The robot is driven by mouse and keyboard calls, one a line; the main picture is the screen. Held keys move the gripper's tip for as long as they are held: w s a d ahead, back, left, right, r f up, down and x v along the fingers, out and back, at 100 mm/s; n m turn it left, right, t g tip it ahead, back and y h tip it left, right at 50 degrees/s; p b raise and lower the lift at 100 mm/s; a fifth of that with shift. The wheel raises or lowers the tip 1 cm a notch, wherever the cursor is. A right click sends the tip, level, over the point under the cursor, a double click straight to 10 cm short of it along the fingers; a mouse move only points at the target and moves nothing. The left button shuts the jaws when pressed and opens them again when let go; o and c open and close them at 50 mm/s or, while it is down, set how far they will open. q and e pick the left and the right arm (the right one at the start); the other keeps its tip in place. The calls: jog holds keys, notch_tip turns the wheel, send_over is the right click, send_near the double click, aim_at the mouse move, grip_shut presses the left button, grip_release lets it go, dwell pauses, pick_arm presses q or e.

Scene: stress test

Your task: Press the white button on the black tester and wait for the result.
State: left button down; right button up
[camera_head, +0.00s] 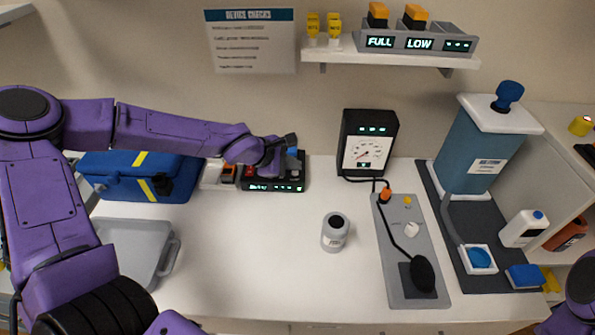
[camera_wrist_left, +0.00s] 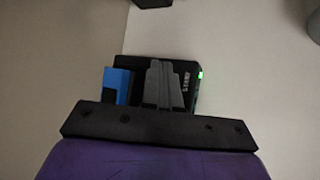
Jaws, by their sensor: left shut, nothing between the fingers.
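The black tester (camera_head: 298,185) stands on the white table against the back wall, left of centre. Its front display is lit with green text too small to read surely, and a red spot shows above it. My left gripper (camera_wrist_left: 163,68) is shut and empty, its grey fingertips over the tester (camera_wrist_left: 190,62) in the left wrist view. A blue piece (camera_wrist_left: 118,84) is beside the fingers. In the head view my purple left hand covers part of the tester's top. I cannot make out the white button or whether the fingertips touch it. My right gripper is out of view.
A blue case (camera_head: 130,190) and a grey tray (camera_head: 135,240) lie to the left. The table's front middle is clear.

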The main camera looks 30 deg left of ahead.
aim_at(293, 175)
pick_arm(q)
jog(key=shift+f, duration=0.35)
dwell(0.5)
jog(key=shift+r+p, duration=0.95)
notch_tip(293, 175, up, 5)
jog(key=p, duration=0.5)
jog(key=shift+d, duration=0.1)
dwell(0.4)
